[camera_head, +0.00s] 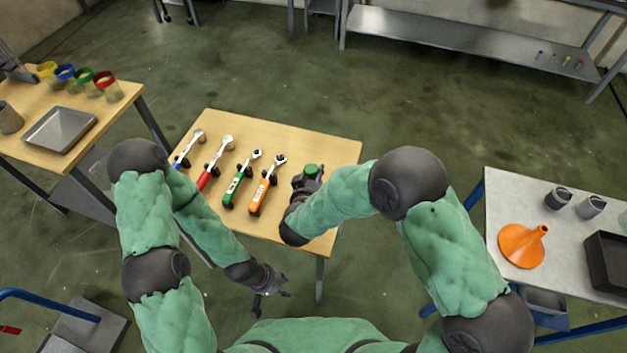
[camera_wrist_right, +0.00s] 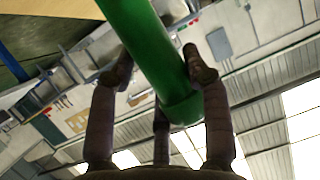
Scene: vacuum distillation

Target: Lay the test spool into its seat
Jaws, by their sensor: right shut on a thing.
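The green spool (camera_head: 311,170) is at my right gripper (camera_head: 308,180), over the right part of the middle wooden table. In the right wrist view the spool (camera_wrist_right: 150,45) is a green tube with a wider rim at its lower end. The fingers of my right gripper (camera_wrist_right: 160,75) close around it. My left gripper (camera_head: 272,288) is low, in front of the table edge, empty with its fingers spread. I cannot make out a seat for the spool; the right arm covers part of the table.
Several wrenches lie on the wooden table (camera_head: 330,146), including a green-handled one (camera_head: 237,182) and an orange-handled one (camera_head: 264,190). A left table holds coloured rings (camera_head: 105,84) and a metal tray (camera_head: 60,130). A right table holds an orange funnel (camera_head: 521,247) and a dark bin (camera_head: 608,262).

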